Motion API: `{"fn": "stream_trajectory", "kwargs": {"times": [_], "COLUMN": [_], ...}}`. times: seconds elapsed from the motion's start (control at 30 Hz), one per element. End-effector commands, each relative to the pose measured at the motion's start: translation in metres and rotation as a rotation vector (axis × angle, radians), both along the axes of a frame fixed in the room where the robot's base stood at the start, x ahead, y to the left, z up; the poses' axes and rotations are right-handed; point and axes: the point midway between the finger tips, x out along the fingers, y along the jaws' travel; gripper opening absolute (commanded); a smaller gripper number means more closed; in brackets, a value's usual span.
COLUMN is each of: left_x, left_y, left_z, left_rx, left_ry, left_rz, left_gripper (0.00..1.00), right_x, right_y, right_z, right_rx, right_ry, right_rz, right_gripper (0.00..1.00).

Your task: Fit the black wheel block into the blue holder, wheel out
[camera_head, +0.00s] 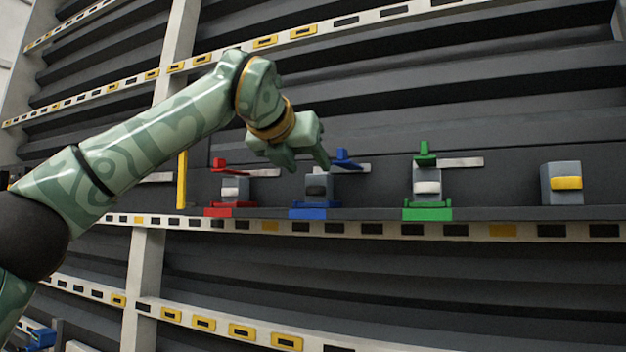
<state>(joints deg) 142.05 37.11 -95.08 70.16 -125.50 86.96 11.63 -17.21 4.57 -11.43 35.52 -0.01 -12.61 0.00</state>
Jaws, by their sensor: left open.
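The black wheel block (317,189) is a grey block with a dark wheel on its front. It stands at the blue holder (315,214), above the holder's base, with the wheel facing out. A blue upper part (346,160) of the holder shows higher up, to the right. Whether the block is fully seated cannot be told. My left gripper (303,160) is open, its fingers pointing down just above and in front of the block, hiding part of its top. No object shows between its fingers. My right gripper is not in view.
A red holder (231,212) with a white wheel block stands to the left, and a green holder (427,214) with another to the right. A block with a yellow wheel (567,183) stands far right. A yellow upright bar (182,180) is at left. The ledge is clear between them.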

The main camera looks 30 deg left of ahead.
Motion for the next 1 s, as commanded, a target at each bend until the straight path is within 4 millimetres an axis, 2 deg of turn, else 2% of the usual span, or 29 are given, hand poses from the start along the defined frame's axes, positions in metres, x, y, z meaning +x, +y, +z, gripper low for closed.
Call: {"fn": "stream_trajectory", "kwargs": {"times": [0.1,0.3,0.43,0.77,0.87,1.0], "left_x": [-0.026,-0.058,-0.066,-0.069,-0.079,-0.104], "left_y": [-0.001,-0.003,-0.003,-0.004,-0.004,-0.006], "left_z": [0.009,0.023,0.027,0.028,0.029,0.031], "left_rx": [0.000,0.000,0.000,0.000,0.000,0.000], "left_ry": [-0.003,-0.002,0.000,0.000,-0.002,-0.003], "left_rz": [0.000,0.000,0.000,0.000,0.000,0.000], "left_gripper": [0.51,0.51,0.51,0.51,0.51,0.51], "right_x": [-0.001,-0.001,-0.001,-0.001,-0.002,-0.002], "right_y": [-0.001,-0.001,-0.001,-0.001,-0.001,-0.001], "right_z": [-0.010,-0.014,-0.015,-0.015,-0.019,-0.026], "right_rx": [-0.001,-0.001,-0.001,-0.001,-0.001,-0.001], "right_ry": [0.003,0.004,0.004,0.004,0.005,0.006], "right_rz": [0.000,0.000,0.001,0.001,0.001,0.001], "right_gripper": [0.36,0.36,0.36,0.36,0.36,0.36]}}
